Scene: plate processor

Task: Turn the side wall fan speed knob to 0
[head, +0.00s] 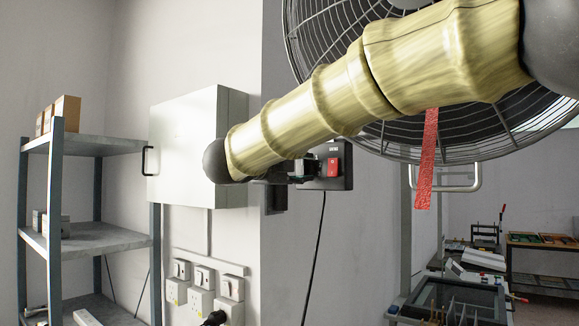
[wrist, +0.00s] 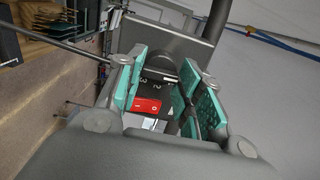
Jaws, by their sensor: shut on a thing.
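The fan speed knob (wrist: 158,62) is a dark round piece between my fingertips in the wrist view. Pale numerals show on the dial plate beside it, but I cannot read the knob's setting. The knob sits on a dark control box (head: 345,181) on the side wall, with a red switch (head: 333,167), also seen in the wrist view (wrist: 144,105). My gripper (wrist: 162,66) has teal pads on both sides of the knob and is shut on it. In the head view my gripper (head: 303,169) is at the box's left side and hides the knob.
A large wall fan (head: 470,135) with a red ribbon (head: 427,160) is behind my arm. A white cabinet (head: 185,145) and a grey shelf rack (head: 90,240) stand left. Sockets (head: 200,298) and a black cable (head: 315,250) are below.

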